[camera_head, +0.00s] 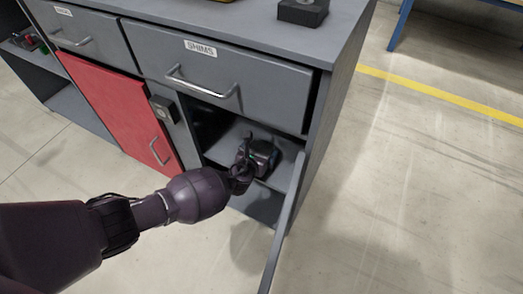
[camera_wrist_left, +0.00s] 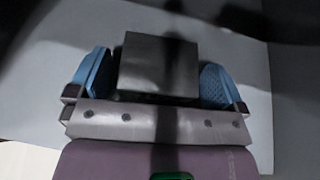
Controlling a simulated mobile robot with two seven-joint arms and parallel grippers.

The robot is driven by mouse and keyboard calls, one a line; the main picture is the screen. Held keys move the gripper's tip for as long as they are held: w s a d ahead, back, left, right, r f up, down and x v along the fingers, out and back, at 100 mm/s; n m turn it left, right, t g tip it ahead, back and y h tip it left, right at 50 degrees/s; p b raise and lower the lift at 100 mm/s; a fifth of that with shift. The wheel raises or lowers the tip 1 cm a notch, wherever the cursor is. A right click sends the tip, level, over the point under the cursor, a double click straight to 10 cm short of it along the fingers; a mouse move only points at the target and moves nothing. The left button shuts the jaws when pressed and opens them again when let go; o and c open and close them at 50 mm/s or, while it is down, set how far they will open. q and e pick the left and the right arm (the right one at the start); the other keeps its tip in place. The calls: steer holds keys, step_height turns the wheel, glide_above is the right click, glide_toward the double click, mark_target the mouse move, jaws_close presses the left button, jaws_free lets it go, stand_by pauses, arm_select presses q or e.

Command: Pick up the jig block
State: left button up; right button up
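The jig block, a plain dark grey block, shows in the left wrist view (camera_wrist_left: 159,66), on a pale grey surface. It lies between the two blue fingertip pads of my left gripper (camera_wrist_left: 156,78). A narrow gap shows at its left side; contact at its right side is hard to tell. In the head view my left gripper (camera_head: 258,155) is inside the open compartment under the SHIMS drawer, just above its shelf (camera_head: 229,147). I cannot make out the block there; the gripper and shadow hide it. My right gripper is not in view.
The open grey door (camera_head: 285,222) stands right of my left arm. The SHIMS drawer (camera_head: 218,78) is shut above the opening. A red door (camera_head: 118,112) is shut to the left. Another dark block (camera_head: 303,11) sits on the cabinet top. Floor on the right is clear.

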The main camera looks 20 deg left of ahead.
arm_select(q)
steer(key=c, duration=0.9)
steer(key=shift+c, duration=0.2)
